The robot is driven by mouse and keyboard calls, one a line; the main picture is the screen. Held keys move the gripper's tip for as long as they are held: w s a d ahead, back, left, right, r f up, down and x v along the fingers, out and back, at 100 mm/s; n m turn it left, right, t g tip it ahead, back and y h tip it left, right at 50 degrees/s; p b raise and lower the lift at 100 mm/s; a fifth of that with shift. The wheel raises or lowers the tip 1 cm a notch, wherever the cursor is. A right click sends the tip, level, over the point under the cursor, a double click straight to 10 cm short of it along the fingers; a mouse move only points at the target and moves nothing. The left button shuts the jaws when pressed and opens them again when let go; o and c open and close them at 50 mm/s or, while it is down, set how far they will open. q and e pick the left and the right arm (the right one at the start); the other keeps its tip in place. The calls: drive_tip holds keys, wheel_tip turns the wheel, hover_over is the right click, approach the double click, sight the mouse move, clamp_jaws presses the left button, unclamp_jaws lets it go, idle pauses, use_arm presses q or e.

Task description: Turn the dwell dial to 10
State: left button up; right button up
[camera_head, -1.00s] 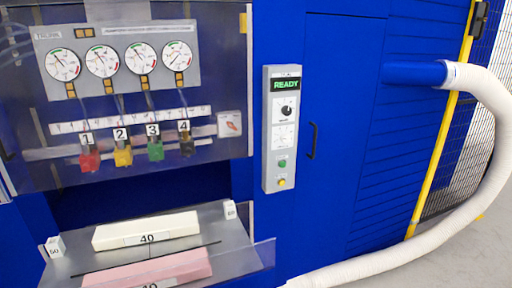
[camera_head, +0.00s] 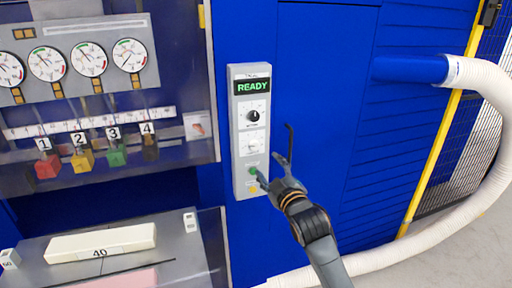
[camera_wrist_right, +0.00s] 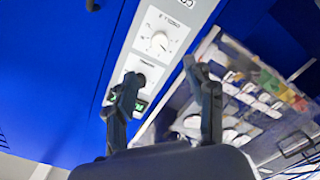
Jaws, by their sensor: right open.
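The control panel (camera_head: 237,150) is a tall grey box on the blue cabinet. It has a green READY display (camera_head: 252,87), a black knob (camera_head: 253,116) and below it a white dial (camera_head: 252,139) with a fine scale. In the right wrist view the panel is upside down; the white dial (camera_wrist_right: 158,43) with its small pointer and the black knob (camera_wrist_right: 139,77) show there. The small lettering and exact setting are unreadable. My right gripper (camera_head: 268,165) is open and empty, low and right of the white dial; its fingers also show in the right wrist view (camera_wrist_right: 160,75).
A green button (camera_head: 253,171) and a yellow button (camera_head: 253,190) sit low on the panel near my right fingers. A dark door handle (camera_head: 290,140) is just right. The press bay with gauges (camera_head: 88,59) and a foam block (camera_head: 100,243) is left. A white hose (camera_head: 495,150) curves right.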

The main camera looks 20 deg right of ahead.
sight(255, 147)
drive_tip(key=w+p, duration=0.1)
drive_tip(key=w, duration=0.9)
drive_tip(key=shift+a+p, duration=0.1)
drive_tip(key=shift+p, duration=0.3)
drive_tip(key=shift+w+f, duration=0.1)
drive_tip(key=shift+w, duration=0.8)
use_arm(q)
drive_tip(key=shift+w+d+r, duration=0.2)
drive_tip(key=shift+d+r, duration=0.05)
drive_tip(key=shift+r, duration=0.35)
drive_tip(key=shift+w+d+r, duration=0.2)
drive_tip(key=shift+d+r, duration=0.05)
drive_tip(key=shift+r, duration=0.35)
use_arm(e)
drive_tip(key=shift+c, duration=0.2)
use_arm(q)
drive_tip(key=shift+a, duration=0.1)
use_arm(e)
clamp_jaws()
